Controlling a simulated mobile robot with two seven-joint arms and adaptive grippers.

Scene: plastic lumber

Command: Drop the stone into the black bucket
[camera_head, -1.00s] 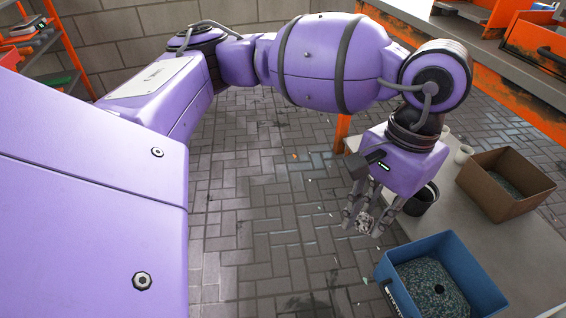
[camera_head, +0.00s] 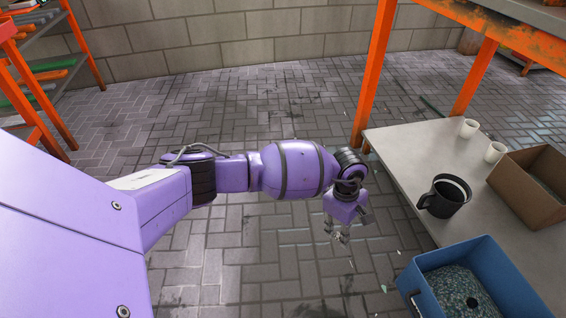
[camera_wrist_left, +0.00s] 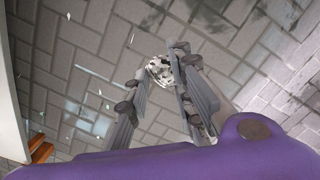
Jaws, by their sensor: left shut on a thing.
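The stone (camera_wrist_left: 160,70) is a small speckled white-and-black piece between my left gripper's fingertips in the left wrist view. My left gripper (camera_head: 339,236) is shut on it and hangs over the brick floor, left of the table edge in the head view; the gripper also shows in the left wrist view (camera_wrist_left: 158,82). The black bucket (camera_head: 440,201) stands upright on the grey table, to the right of the gripper and apart from it. Its side handle points left. Its inside is mostly hidden. My right gripper is not in view.
An orange post (camera_head: 376,75) rises by the table's far left corner. The floor left of the table is open.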

